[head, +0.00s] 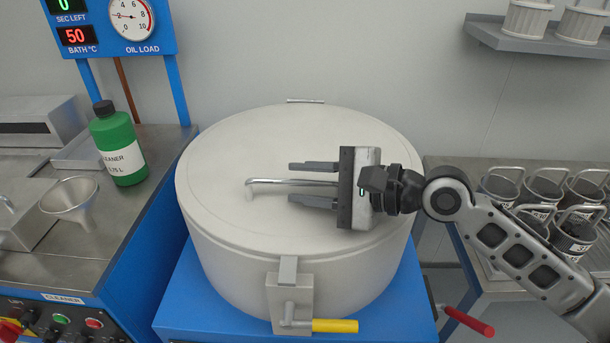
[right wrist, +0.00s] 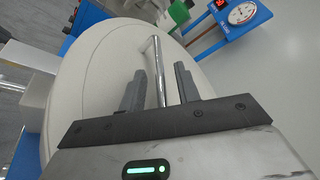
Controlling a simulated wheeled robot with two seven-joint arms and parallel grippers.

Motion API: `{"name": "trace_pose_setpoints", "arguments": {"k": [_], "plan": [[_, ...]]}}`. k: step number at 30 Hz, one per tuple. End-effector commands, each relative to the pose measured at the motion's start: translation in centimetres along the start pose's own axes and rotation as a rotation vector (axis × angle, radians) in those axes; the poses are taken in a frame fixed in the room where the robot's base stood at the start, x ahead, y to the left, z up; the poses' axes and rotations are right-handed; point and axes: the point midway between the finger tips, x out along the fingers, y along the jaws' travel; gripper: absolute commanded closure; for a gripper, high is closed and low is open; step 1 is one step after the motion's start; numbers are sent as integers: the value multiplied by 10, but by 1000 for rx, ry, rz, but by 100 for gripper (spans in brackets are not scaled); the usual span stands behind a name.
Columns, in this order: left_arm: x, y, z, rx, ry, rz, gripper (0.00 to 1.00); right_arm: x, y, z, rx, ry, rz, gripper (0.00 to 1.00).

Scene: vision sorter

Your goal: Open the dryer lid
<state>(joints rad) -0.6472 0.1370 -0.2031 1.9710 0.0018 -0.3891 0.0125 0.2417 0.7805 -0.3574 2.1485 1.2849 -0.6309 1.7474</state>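The dryer lid (head: 225,170) is a round, pale disc lying flat on the drum-shaped dryer (head: 225,255). A chrome bar handle (head: 262,183) stands on the lid. My right gripper (head: 301,183) is over the lid with its fingers open, one on each side of the handle. In the right wrist view the handle (right wrist: 156,65) runs between the two fingers (right wrist: 159,88), with gaps on both sides. A latch (head: 289,290) with a yellow-gripped lever (head: 335,325) is on the dryer's front. My left gripper is not in view.
A green cleaner bottle (head: 118,145) and a funnel (head: 70,200) stand on the steel bench at left. A gauge panel (head: 115,25) rises behind them. Several dark baskets (head: 575,235) with wire handles sit on the right bench. A red lever (head: 468,320) sticks out at lower right.

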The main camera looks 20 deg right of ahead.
Motion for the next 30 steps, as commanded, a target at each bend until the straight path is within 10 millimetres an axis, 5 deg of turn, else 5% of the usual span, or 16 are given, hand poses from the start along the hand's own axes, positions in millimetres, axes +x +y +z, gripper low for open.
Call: {"name": "trace_pose_setpoints", "arguments": {"k": [10,14,23,30], "plan": [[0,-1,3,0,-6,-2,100,4,0,0,1,0,1,68],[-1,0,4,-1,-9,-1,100,4,0,0,1,-1,1,100],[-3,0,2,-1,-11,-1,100,2,-8,4,12,-1,4,100],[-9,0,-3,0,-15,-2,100,-5,-53,20,97,-3,34,100]]}}
